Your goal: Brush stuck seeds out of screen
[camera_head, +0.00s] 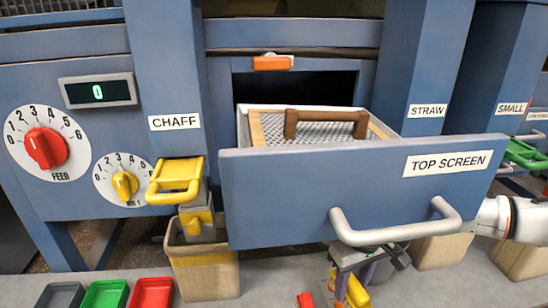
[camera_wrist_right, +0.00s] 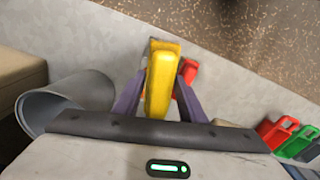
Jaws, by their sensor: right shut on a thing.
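The drawer labelled TOP SCREEN (camera_head: 270,195) is pulled out of the blue machine. In it lies a mesh screen (camera_head: 335,142) in a pale wooden frame, with a brown handle (camera_head: 326,117) across it. Whether seeds are stuck in the mesh is too small to tell. My right gripper (camera_head: 352,288) is below the drawer front, its purple fingers shut on a yellow thing (camera_head: 357,292), which looks like a brush handle. In the right wrist view the gripper (camera_wrist_right: 166,72) has the yellow thing (camera_wrist_right: 160,85) upright between its fingers. My left gripper is not in view.
A grey bar handle (camera_head: 380,236) juts from the drawer front above my right gripper. A yellow chaff gate (camera_head: 175,180) stands over a tan bin (camera_head: 205,277) at left. Grey, green and red trays (camera_head: 152,293) sit at lower left. A small red thing (camera_head: 305,299) lies near the gripper.

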